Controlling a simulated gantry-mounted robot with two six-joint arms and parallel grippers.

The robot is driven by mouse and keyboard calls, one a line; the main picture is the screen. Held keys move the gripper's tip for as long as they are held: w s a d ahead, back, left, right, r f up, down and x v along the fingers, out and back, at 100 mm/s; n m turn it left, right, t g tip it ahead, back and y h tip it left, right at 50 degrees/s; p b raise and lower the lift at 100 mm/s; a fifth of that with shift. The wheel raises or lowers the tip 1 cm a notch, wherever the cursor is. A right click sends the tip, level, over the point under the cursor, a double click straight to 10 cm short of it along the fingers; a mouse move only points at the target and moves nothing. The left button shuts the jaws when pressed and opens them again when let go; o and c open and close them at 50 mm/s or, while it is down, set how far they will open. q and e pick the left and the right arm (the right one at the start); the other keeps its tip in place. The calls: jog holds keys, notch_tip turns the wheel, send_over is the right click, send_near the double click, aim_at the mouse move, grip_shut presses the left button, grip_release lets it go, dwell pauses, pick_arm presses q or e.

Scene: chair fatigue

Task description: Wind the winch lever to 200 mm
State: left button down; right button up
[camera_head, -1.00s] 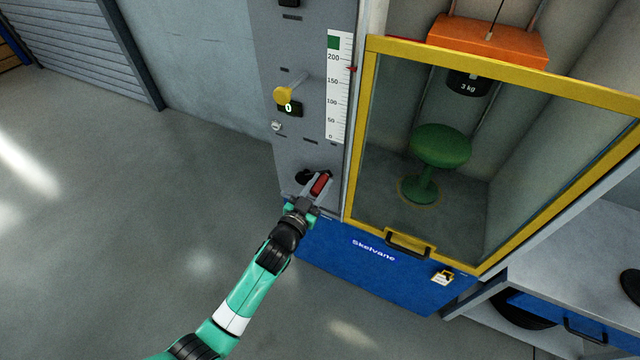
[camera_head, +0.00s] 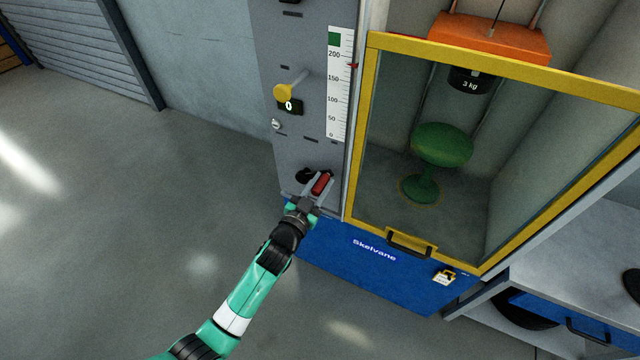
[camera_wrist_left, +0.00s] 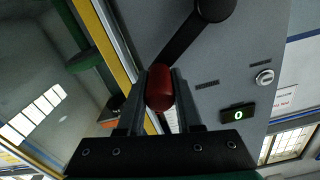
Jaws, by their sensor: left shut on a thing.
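The winch lever has a red grip (camera_head: 321,184) and a dark crank arm and hub (camera_head: 304,176) low on the grey panel (camera_head: 275,60). My left gripper (camera_head: 317,190) is shut on the red grip, which also shows between its two fingers in the left wrist view (camera_wrist_left: 160,88). The white height scale (camera_head: 337,100) is marked from 0 to 200. Its small red pointer (camera_head: 353,66) stands between 150 and 200, nearer 200. A black 3 kg weight (camera_head: 470,80) hangs under the orange block (camera_head: 490,38), above the green stool (camera_head: 441,146). My right gripper is not in view.
A yellow-framed clear guard (camera_head: 372,120) stands close right of the lever. A yellow-knobbed handle (camera_head: 283,92), a display reading 0 (camera_head: 289,107) and a key switch (camera_head: 277,124) sit above it. The floor to the left is clear.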

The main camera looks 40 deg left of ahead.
pick_arm(q)
jog(key=f+m+b, duration=0.1)
jog(key=d+f+m+b, duration=0.1)
jog(key=f+m, duration=0.1)
jog(key=shift+w+d+f, duration=0.15)
jog(key=shift+w, duration=0.05)
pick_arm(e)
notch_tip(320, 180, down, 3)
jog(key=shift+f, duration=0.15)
pick_arm(q)
jog(key=c, duration=0.6)
grip_release()
jog(key=shift+d, duration=0.1)
